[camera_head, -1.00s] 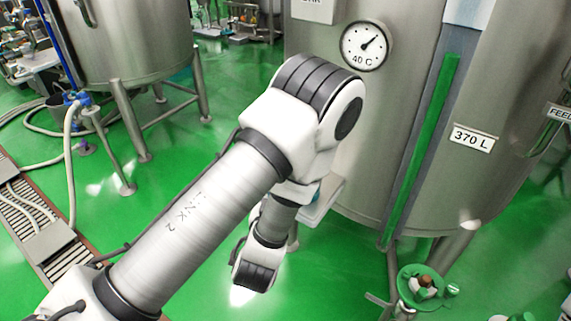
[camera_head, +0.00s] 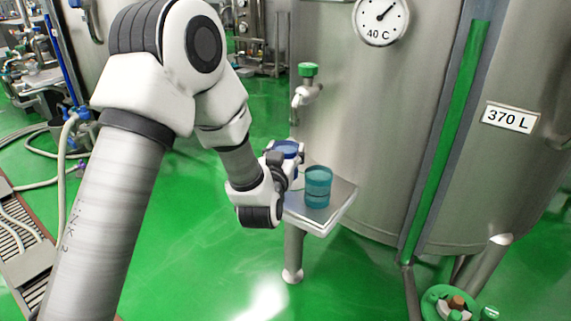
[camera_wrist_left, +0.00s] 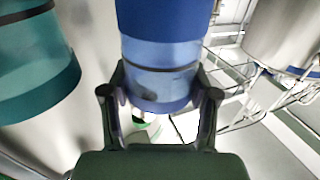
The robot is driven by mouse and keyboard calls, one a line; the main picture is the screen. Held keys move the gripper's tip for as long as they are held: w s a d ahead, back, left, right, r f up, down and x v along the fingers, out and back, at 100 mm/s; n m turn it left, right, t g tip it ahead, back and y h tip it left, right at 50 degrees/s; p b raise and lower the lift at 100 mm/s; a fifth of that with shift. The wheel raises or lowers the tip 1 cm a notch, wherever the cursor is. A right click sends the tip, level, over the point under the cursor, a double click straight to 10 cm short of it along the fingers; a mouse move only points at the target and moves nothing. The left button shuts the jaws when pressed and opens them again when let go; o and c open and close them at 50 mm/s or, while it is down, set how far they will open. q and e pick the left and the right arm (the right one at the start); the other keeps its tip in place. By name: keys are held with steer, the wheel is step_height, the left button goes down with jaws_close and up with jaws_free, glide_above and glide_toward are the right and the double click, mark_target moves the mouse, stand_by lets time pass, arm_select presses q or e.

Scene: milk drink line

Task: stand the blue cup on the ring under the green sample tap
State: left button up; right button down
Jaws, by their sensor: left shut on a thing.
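My left gripper (camera_head: 280,164) is shut on the blue cup (camera_head: 287,147), at the left side of the small shelf (camera_head: 335,214). In the left wrist view, the blue cup (camera_wrist_left: 160,60) stands between the two fingers (camera_wrist_left: 158,108). The green sample tap (camera_head: 307,84) sticks out from the tank, above and slightly right of the blue cup. I cannot make out a ring under it. Whether the cup touches the shelf is hidden. My right gripper is not in view.
A teal cup (camera_head: 318,187) stands on the shelf just right of my gripper; it also shows in the left wrist view (camera_wrist_left: 35,60). The large steel tank (camera_head: 400,130) stands behind the shelf. Green floor lies open below.

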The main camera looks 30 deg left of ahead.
arm_select(q)
step_height(320, 180, down, 4)
steer(key=shift+r+b, duration=0.15)
steer(key=shift+b, duration=1)
steer(key=shift+r, duration=0.15)
steer(key=o, duration=0.8)
